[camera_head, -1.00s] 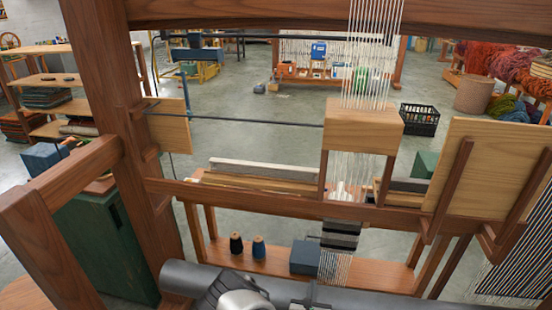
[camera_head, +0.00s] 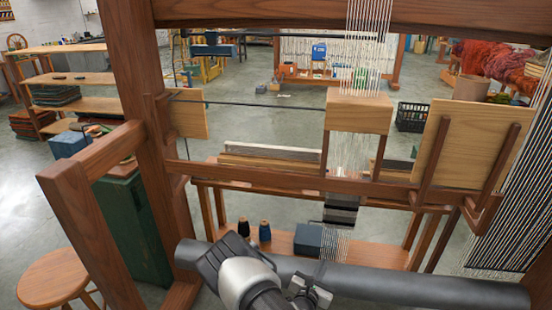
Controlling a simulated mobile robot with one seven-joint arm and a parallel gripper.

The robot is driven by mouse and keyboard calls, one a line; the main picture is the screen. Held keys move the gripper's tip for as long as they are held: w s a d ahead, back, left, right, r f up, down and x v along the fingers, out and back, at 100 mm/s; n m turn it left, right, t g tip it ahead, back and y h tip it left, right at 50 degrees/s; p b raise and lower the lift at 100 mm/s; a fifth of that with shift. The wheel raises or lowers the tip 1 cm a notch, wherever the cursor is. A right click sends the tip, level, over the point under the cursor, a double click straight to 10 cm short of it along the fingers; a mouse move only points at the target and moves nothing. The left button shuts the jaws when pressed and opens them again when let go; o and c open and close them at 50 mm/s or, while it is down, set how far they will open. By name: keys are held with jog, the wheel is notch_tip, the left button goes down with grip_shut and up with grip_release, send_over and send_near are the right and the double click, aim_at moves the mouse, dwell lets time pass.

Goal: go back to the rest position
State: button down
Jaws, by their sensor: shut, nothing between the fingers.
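My arm comes up from the bottom edge of the head view, with a dark link and a pale grey joint in front of the loom's grey roller. The dark end piece at the bottom centre appears to be my gripper (camera_head: 312,293). It is small and partly cut off by the frame. It is shut, and I see nothing held in it. It shows in front of the roller (camera_head: 430,286); I cannot tell the gap between them.
The wooden loom frame (camera_head: 150,130) surrounds the view, with white warp threads (camera_head: 368,50) at the centre. Behind the roller, a bench (camera_head: 285,240) carries two dark spools (camera_head: 254,230) and a blue box (camera_head: 308,239). A round stool (camera_head: 57,278) stands at lower left.

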jog(key=s+d+r+m+g+h, duration=0.1)
jog(key=d+r+m+g+h, duration=0.3)
jog(key=r, duration=0.4)
jog(key=s+d+r+m+g+h, duration=0.1)
jog(key=d+r+m+h, duration=0.25)
jog(key=r+m, duration=0.4)
jog(key=s+d+r+m+g+y, duration=0.1)
jog(key=s+d+r+m+g, duration=0.1)
jog(key=s+r+m+g, duration=0.4)
jog(key=s+d+r+m+g+y, duration=0.1)
jog(key=s+d+r+m+y, duration=0.2)
jog(key=r, duration=0.4)
jog(key=s+a+r+m+t+y, duration=0.2)
jog(key=s+a+r+m+y, duration=0.25)
jog(key=s+a+r, duration=0.5)
jog(key=s+a+r+m+t+y, duration=0.1)
jog(key=s+a+r+m+y, duration=0.45)
jog(key=s, duration=0.65)
notch_tip(320, 180, up, 19)
jog(key=n+p, duration=0.1)
jog(key=p, duration=1.7)
jog(key=shift+w+d, duration=0.25)
jog(key=shift+d, duration=0.2)
